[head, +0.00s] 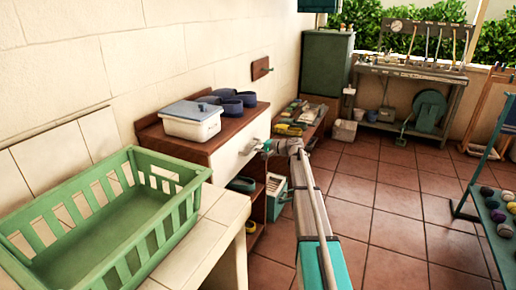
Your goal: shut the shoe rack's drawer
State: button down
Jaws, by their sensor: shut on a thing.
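The shoe rack (222,133) is a brown wooden unit against the wall, left of centre in the head view. Its drawer (232,158) has a pale front below the brown top. The drawer front looks close to the rack's front face; I cannot tell whether a gap is left. My gripper (259,146) is at the drawer front, shut on what appears to be the drawer's handle. The handle itself is mostly hidden by the fingers. My arm reaches to it from the lower right.
A lidded white box (191,124) and blue shoes (230,104) stand on the rack. Below are open shelves and a teal-and-white crate (276,190). A green basket (100,225) sits on the pale counter at front left.

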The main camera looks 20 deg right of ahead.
jog(key=shift+w+a, duration=0.1)
jog(key=shift+a, duration=0.3)
jog(key=c, duration=0.8)
grip_release()
jog(key=shift+c, duration=0.2)
jog(key=shift+o, duration=1)
jog(key=shift+d, duration=0.15)
